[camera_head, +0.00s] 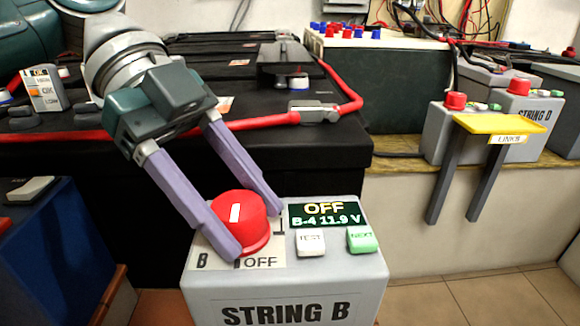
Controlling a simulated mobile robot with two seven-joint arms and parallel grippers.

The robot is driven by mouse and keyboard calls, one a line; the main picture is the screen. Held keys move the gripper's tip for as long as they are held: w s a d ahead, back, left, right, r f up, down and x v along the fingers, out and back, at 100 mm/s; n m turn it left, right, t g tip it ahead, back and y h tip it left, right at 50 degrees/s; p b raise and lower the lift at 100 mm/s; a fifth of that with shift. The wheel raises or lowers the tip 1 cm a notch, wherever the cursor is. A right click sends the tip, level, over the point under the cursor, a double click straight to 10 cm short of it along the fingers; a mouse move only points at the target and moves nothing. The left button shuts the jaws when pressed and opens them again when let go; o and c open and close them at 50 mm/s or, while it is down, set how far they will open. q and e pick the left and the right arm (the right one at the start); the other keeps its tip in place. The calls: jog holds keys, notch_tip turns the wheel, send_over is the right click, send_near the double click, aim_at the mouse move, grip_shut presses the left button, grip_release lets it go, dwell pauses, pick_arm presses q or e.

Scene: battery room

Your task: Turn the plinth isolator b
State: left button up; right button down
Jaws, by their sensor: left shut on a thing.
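The grey plinth box (210,295) marked STRING B stands at the bottom centre. On its top is the red isolator knob (238,222) with a white line, beside a plate that reads B and OFF. A small display (324,215) reads OFF and B-4 11.9 V. My left gripper (252,230) reaches down from the upper left with its two purple fingers on either side of the red knob, shut on it. The fingers hide parts of the plate's markings. My right gripper is not in view.
White TEST (311,243) and green (361,240) buttons sit right of the knob. Black batteries with a red cable (250,124) lie behind.

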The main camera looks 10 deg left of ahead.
pick_arm(q)
jog(key=o, duration=1.1)
jog(key=p+v, duration=0.2)
jog(key=v, duration=0.7)
jog(key=shift+w+a+r+p, duration=0.15)
jog(key=shift+a+r+p, duration=0.1)
jog(key=shift+r+p, duration=0.05)
jog(key=s+d+r+n+t+y+p, duration=0.5)
jog(key=s+r+n+p, duration=0.7)
jog(key=p, duration=1.9)
jog(key=s+a+r+n+y+p, duration=0.1)
jog(key=s+a+r+n+p, duration=0.15)
jog(key=r+p, duration=0.2)
jog(key=s+a+r+n+t+y+p, duration=0.1)
jog(key=s+a+r+n+p, duration=0.1)
jog(key=r+n+p, duration=0.3)
jog(key=s+a+r+y+p, duration=0.1)
jog(key=s+a+r+p, duration=0.1)
jog(key=r+p, duration=0.35)
notch_tip(320, 180, up, 38)
jog(key=p, duration=3.4)
jog(key=shift+w, duration=0.2)
